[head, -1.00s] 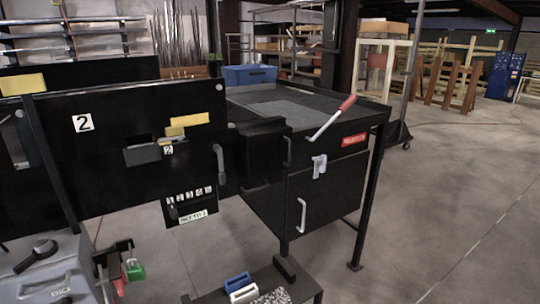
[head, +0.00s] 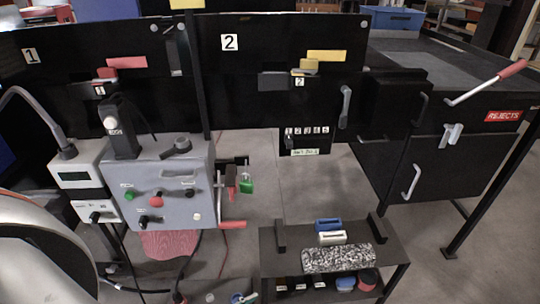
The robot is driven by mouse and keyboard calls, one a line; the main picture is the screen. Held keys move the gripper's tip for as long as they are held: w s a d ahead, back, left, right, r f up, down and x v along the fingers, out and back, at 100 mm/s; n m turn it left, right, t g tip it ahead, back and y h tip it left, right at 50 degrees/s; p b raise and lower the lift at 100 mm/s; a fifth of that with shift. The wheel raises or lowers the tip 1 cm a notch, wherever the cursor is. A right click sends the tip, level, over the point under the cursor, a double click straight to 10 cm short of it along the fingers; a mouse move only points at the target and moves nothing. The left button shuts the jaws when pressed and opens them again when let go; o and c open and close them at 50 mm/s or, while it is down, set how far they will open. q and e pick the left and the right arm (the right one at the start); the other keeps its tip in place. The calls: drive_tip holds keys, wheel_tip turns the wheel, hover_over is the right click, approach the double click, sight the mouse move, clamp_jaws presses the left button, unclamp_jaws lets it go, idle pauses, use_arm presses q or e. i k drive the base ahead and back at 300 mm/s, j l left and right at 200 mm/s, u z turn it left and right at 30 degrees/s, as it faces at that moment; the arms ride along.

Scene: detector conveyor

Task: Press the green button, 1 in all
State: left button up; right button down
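A grey control box (head: 178,176) stands at the left of the head view. A small green button (head: 130,195) sits on its front face at the left, under a tiny label. A red button (head: 157,207) and black knobs are beside it. A green padlock (head: 246,186) hangs at the box's right side, apart from the button. Neither of my grippers shows. A white and grey curved part at the lower left edge looks like part of my own arm, and nothing of it touches the box.
Black panels numbered 1 and 2 (head: 230,42) stand behind the box. A grey device with a display (head: 75,177) is at its left. A low black shelf (head: 375,240) holds a blue and a white holder and a speckled block. The black rejects bin (head: 380,160) is at right.

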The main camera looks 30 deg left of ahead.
sight(129, 195)
drive_tip(key=u, duration=1.75)
